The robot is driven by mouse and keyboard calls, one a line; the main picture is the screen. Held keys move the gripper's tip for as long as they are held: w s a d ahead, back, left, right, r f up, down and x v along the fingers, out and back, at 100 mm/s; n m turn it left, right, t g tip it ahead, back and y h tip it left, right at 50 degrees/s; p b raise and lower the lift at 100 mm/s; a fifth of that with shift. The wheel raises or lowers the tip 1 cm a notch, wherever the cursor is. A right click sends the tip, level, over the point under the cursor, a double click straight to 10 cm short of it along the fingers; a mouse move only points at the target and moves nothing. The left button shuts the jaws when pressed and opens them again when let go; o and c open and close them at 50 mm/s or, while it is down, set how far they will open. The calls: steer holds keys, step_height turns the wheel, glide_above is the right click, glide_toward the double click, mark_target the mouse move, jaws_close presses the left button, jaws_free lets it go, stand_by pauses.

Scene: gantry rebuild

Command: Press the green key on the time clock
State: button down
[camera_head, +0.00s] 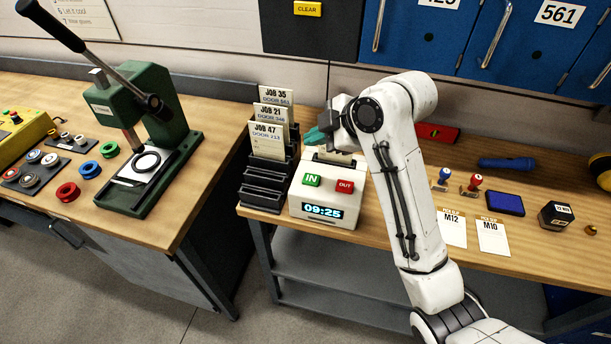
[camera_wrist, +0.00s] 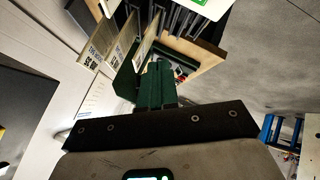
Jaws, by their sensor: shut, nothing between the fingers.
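The time clock (camera_head: 331,207) is a cream box on the bench, with a display reading 09:25. Its green IN key (camera_head: 312,180) is on the left of the face, and the red OUT key (camera_head: 345,186) is on the right. My gripper (camera_head: 316,135) has teal fingers, shut and empty, pointing left above the back of the clock. It is apart from the green key. In the wrist view the shut fingers (camera_wrist: 158,85) point towards the job cards, and a white edge of the clock (camera_wrist: 212,12) with a bit of green shows at the top.
A black card rack (camera_head: 266,187) with job cards (camera_head: 268,140) stands left of the clock, close to my fingertips. A green press (camera_head: 150,125) stands on the left bench. Stamps, an ink pad (camera_head: 505,203) and paper tags (camera_head: 493,238) lie to the right. My arm crosses the bench right of the clock.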

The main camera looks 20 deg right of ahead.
mark_target(314, 181)
steer(key=shift+f, duration=0.1)
step_height(314, 181, down, 9)
steer(key=b, duration=0.7)
steer(key=shift+r, duration=0.2)
stand_by(1.8)
steer(key=shift+f, duration=0.45)
steer(key=shift+f+b, duration=0.35)
steer(key=shift+f, duration=0.1)
stand_by(0.6)
steer(key=shift+r, duration=0.15)
steer(key=shift+r+p, duration=0.75)
steer(key=shift+p, duration=0.05)
